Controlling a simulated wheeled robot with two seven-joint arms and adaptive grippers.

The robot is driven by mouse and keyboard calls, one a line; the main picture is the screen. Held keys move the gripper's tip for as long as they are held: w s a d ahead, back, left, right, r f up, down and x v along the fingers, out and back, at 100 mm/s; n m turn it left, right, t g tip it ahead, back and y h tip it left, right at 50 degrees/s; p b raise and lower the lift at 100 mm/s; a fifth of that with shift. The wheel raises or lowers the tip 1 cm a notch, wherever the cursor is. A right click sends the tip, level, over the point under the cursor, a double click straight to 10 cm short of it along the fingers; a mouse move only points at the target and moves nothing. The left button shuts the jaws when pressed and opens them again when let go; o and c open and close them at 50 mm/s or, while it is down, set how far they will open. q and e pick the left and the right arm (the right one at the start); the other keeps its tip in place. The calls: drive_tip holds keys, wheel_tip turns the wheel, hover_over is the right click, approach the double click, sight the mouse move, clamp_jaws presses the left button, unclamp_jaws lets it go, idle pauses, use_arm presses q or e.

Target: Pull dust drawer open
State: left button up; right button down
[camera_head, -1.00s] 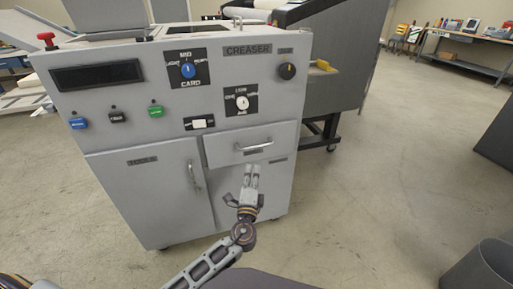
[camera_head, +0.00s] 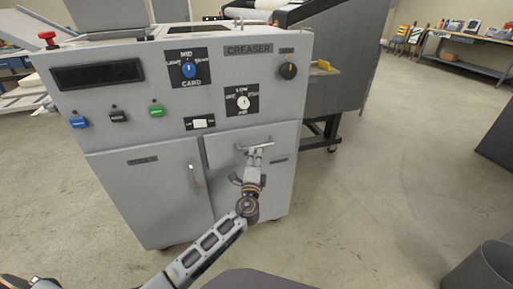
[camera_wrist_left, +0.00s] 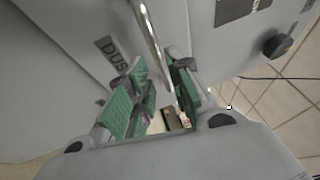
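The dust drawer (camera_head: 225,151) is a light grey front on the right side of the creaser cabinet and looks closed. Its metal bar handle (camera_head: 268,145) runs across the upper front. My left gripper (camera_head: 258,153) is at the handle and partly covers it. In the left wrist view, the handle bar (camera_wrist_left: 150,35) passes between the green-padded fingers of my left gripper (camera_wrist_left: 158,82). The fingers are apart, with a gap around the bar. The start of the drawer's "DUST" label (camera_wrist_left: 112,50) shows there. My right gripper is not in view.
The cabinet door (camera_head: 150,195) marked as tools, with a vertical handle, is left of the drawer. Knobs and buttons sit above on the creaser panel (camera_head: 120,105). A dark grey machine (camera_head: 325,70) stands behind right. The floor (camera_head: 390,190) at right is clear up to a grey bin (camera_head: 485,268).

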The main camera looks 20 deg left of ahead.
sight(257, 146)
use_arm(q)
drive_tip(key=shift+x, duration=2.9)
drive_tip(key=shift+c, duration=0.2)
clamp_jaws()
